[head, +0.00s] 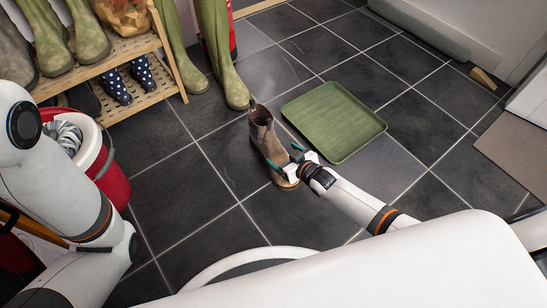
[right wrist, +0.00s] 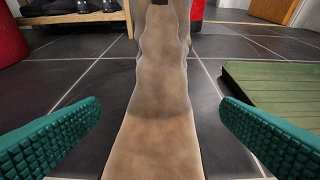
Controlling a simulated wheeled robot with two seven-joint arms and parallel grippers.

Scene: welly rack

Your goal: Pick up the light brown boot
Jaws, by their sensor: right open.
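The light brown boot (head: 264,135) stands upright on the dark tiled floor in the head view, just left of a green tray. My right gripper (head: 291,162) is at the boot's toe end, with its teal fingers apart. In the right wrist view the boot (right wrist: 160,95) fills the middle, running away from the camera between the two open teal finger pads (right wrist: 150,135). Gaps show between the boot and both pads. The left gripper does not show; only my left arm is at the left edge of the head view.
The green tray (head: 324,108) lies flat right of the boot. Tall green boots (head: 229,75) stand behind it, by a wooden rack (head: 150,99) holding several boots. A red bucket (head: 113,182) stands at the left.

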